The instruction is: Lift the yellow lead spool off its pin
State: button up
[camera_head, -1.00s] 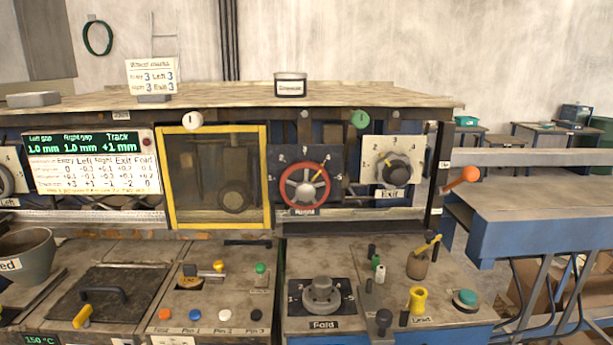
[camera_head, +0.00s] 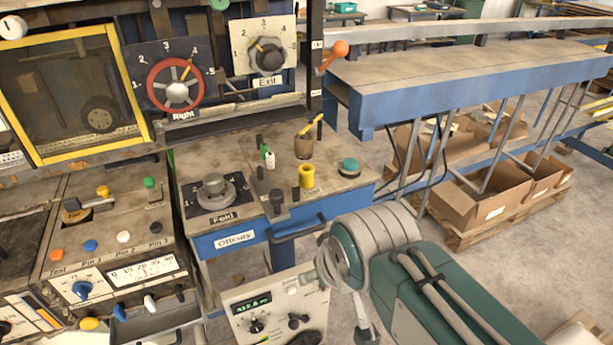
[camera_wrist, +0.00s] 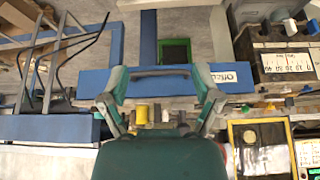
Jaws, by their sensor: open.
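The yellow lead spool (camera_head: 306,176) stands upright on the right part of the bench top, beside a dark upright post and near a teal knob. In the wrist view a yellow piece, apparently the spool (camera_wrist: 141,114), shows between the fingers, just above my green gripper body. My gripper (camera_wrist: 162,88) is open, with its two green-and-grey fingers spread wide. I see no contact with the spool, and the height gap cannot be judged. The pin under the spool is hidden. In the head view my arm shows at lower right, but the fingers cannot be made out.
A brown pot (camera_head: 304,146) with a yellow-handled tool stands behind the spool. A teal knob (camera_head: 349,167) is to its right, and the Fold dial (camera_head: 214,190) to its left. A drawer handle (camera_head: 297,229) juts from the blue front. The floor at right is partly clear.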

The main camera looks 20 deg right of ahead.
jog(key=shift+o, duration=0.2)
notch_tip(320, 180, up, 13)
jog(key=n+g, duration=0.6)
jog(key=n, duration=0.3)
send_over(306, 170)
notch_tip(306, 170, down, 11)
jog(key=shift+s+r, duration=0.15)
jog(key=c, duration=0.9)
